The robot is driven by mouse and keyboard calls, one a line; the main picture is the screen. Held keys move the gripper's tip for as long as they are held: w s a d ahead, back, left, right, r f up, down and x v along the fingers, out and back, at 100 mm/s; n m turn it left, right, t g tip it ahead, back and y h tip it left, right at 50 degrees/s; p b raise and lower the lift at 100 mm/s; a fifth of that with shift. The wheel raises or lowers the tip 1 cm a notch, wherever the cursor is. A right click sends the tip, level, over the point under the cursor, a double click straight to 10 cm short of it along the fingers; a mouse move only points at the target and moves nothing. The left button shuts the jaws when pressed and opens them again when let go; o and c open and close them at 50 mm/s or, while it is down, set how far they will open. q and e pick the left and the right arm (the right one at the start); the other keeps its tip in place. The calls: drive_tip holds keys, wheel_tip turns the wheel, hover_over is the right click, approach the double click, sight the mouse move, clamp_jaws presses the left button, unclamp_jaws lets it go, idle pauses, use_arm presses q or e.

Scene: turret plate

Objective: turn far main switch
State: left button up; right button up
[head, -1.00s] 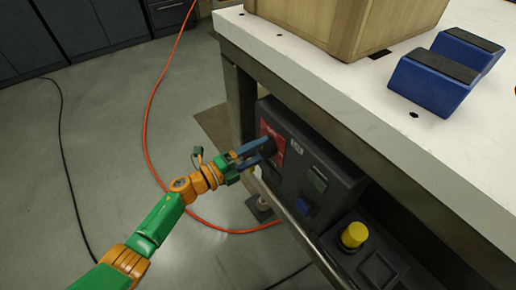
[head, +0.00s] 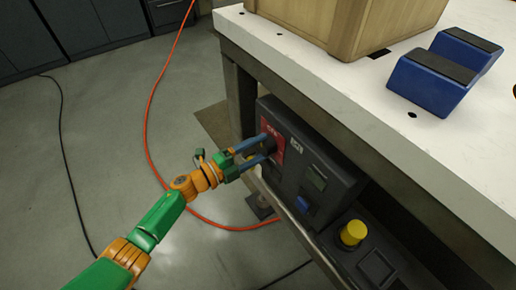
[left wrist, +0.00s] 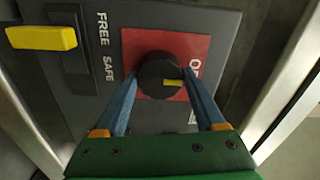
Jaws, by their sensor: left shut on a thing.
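The main switch is a round black knob (left wrist: 158,75) with a yellow mark, set on a red plate (left wrist: 190,50) in the left wrist view. The mark points right in that view, and part of the plate's lettering is hidden. In the head view the red plate (head: 273,131) is at the far end of a dark control panel under the bench. My left gripper (head: 264,149) has its two blue fingers on either side of the knob and is shut on it. My right gripper is not in view.
A yellow handle (left wrist: 42,37) sits beside the words FREE and SAFE. A yellow button (head: 353,233) is on the nearer box. The white benchtop (head: 340,85) overhangs the panel and carries a wooden box (head: 375,30) and a blue block (head: 430,83). An orange cable (head: 147,130) lies on the floor.

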use_arm(q)
drive_tip(key=o, duration=1.3)
drive_tip(key=shift+o, duration=0.2)
drive_tip(key=p+v, duration=0.1)
drive_tip(key=v, duration=0.6)
